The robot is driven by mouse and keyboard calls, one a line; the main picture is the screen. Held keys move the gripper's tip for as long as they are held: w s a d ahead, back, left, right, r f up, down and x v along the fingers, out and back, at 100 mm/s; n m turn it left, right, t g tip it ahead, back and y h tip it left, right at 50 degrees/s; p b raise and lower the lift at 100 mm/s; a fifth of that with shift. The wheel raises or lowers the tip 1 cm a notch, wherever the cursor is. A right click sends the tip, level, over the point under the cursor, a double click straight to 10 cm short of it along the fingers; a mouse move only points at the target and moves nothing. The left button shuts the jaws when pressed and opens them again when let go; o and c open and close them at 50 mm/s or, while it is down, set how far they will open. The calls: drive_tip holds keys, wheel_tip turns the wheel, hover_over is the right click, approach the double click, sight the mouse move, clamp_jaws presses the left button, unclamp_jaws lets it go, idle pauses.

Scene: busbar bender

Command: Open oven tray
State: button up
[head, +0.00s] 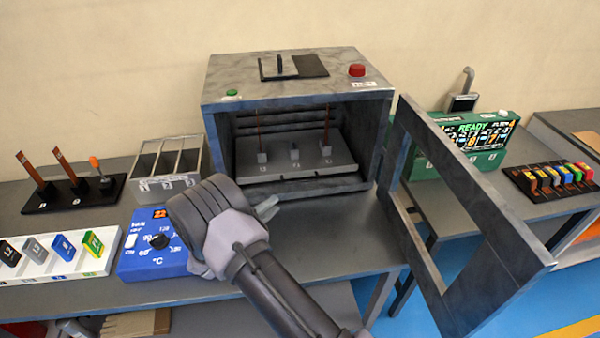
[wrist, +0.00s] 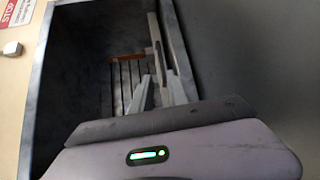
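The oven (head: 219,92) is a grey box on the table, and its framed door (head: 415,235) stands swung open to the right. The grey oven tray (head: 300,170) sits inside on the oven floor, with small blocks and thin upright rods on it. My gripper (head: 268,207) is in front of and below the oven opening, to the left of its middle, apart from the tray. In the wrist view, my gripper (wrist: 158,88) points into the oven interior (wrist: 85,75), with a gap between its pale fingers and nothing seen held. My wrist hides part of the table.
A blue temperature box (head: 150,255) showing 22 stands left of my wrist. A slotted grey rack (head: 165,183) and a black stand (head: 70,195) with copper bars are farther left. A green READY display (head: 480,140) is behind the door. Bare table lies before the oven.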

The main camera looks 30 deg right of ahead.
sight(303, 180)
drive_tip(key=b+x, duration=0.2)
drive_tip(key=x, duration=1.5)
drive_tip(key=shift+s+b, duration=0.15)
drive_tip(key=shift+b, duration=0.2)
clamp_jaws()
idle(0.3)
